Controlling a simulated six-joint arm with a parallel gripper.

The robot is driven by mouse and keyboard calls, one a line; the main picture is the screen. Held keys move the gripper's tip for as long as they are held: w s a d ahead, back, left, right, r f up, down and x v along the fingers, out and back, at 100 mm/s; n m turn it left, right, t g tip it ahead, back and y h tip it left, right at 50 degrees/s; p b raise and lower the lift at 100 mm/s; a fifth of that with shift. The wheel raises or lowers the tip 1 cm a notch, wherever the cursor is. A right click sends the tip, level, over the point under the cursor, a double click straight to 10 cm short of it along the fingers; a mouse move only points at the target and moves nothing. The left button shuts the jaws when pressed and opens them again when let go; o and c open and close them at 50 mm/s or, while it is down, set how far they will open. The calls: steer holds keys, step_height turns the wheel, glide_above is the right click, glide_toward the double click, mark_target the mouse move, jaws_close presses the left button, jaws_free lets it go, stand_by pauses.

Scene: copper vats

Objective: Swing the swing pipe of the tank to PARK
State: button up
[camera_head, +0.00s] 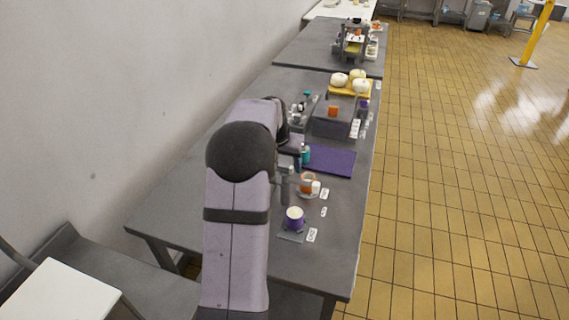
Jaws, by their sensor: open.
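My lilac arm rises in the foreground and bends over the grey table (175,210). My gripper (291,178) points down over the table, just left of the purple mat. It is open, and its fingers are small and partly hidden by my arm. I cannot make out a swing pipe or a PARK mark for certain.
A purple mat (335,162) lies right of my gripper. Nearer stand an orange cup (306,178) and a purple cup (294,222). White tags line the right edge. A yellow tray (344,94) holds white round things farther back. The table's left part is clear.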

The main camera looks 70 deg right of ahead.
steer(key=b+v, duration=0.2)
steer(key=v, duration=0.5)
stand_by(0.5)
steer(key=w+a+n+t+y+p, duration=0.1)
steer(key=w+a+n+p, duration=0.25)
steer(key=w+a, duration=0.8)
steer(key=w+a+n+y+p, duration=0.1)
steer(key=w+a+n+p, duration=0.4)
steer(key=a, duration=1)
steer(key=w+a+n+y+p, duration=0.2)
steer(key=a+n, duration=0.3)
steer(key=a, duration=1.1)
steer(key=s+a+n+g+p, duration=0.1)
steer(key=s+a+n+p, duration=0.3)
steer(key=s+a, duration=0.55)
step_height(320, 180, down, 6)
steer(key=w+a+b, duration=0.1)
steer(key=w+b, duration=0.1)
steer(key=b, duration=0.4)
steer(key=shift+a+r+b, duration=0.15)
steer(key=shift+a+b, duration=0.15)
steer(key=shift+r+n, duration=0.15)
steer(key=shift+n, duration=0.1)
